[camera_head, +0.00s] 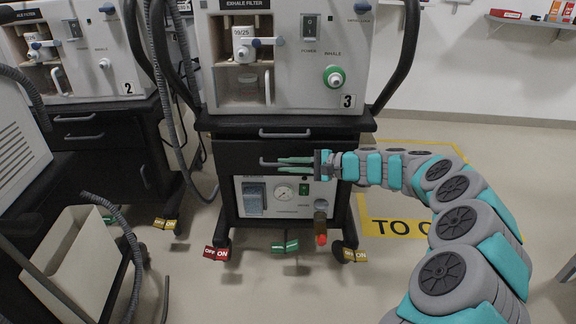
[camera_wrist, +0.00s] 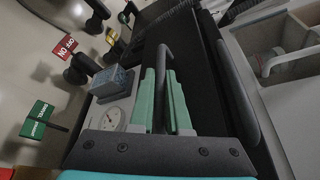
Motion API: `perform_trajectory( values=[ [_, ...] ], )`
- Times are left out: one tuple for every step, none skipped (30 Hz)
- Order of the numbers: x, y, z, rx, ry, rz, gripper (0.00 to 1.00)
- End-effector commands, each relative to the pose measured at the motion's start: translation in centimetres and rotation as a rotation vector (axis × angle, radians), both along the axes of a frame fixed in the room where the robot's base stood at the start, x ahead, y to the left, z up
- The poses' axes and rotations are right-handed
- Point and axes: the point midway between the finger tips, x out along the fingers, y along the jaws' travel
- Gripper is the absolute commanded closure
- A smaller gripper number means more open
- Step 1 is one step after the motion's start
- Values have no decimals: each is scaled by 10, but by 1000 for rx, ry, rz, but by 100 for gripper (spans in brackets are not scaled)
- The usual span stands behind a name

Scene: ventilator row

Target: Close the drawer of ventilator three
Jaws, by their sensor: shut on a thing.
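Ventilator three (camera_head: 305,60) is a pale unit marked 3 on a dark wheeled cart. The cart has an upper drawer handle (camera_head: 285,133) and below it a dark drawer front (camera_head: 228,152) with a grey bar handle (camera_head: 268,163). My gripper (camera_head: 295,166) comes in from the right, its green fingers at the lower handle. In the wrist view, my gripper (camera_wrist: 164,100) is shut around the grey handle (camera_wrist: 163,60), one finger on each side. I cannot tell from these views how far this drawer stands out.
Under the drawer is a panel with a gauge (camera_head: 284,192). Coloured pedals, such as the green one (camera_head: 285,246), sit low at the cart's base. Ventilator two (camera_head: 80,60) stands close on the left, with a hose between. Open floor lies to the right.

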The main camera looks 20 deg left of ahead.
Motion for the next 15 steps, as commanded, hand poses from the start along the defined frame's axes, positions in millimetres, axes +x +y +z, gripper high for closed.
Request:
perform_trajectory(
  values=[
    [3, 0, -2, -4, 2, -3, 100],
    [6, 0, -3, -5, 3, -5, 100],
    [10, 1, -4, -6, 4, -7, 100],
    [14, 1, -4, -7, 3, -9, 100],
    [17, 2, -4, -8, 3, -10, 100],
    [21, 3, -3, -6, 3, -11, 100],
    [24, 4, -3, -6, 4, -10, 100],
    [26, 4, -4, -6, 5, -9, 100],
    [30, 6, -4, -6, 5, -9, 100],
    [32, 6, -4, -6, 5, -9, 100],
    [35, 7, -4, -7, 3, -10, 100],
    [37, 8, -4, -7, 1, -10, 100],
    [39, 8, -3, -6, 0, -10, 100],
    [39, 9, -3, -4, 0, -9, 100],
    [40, 10, -2, -3, 0, -8, 100]
  ],
)
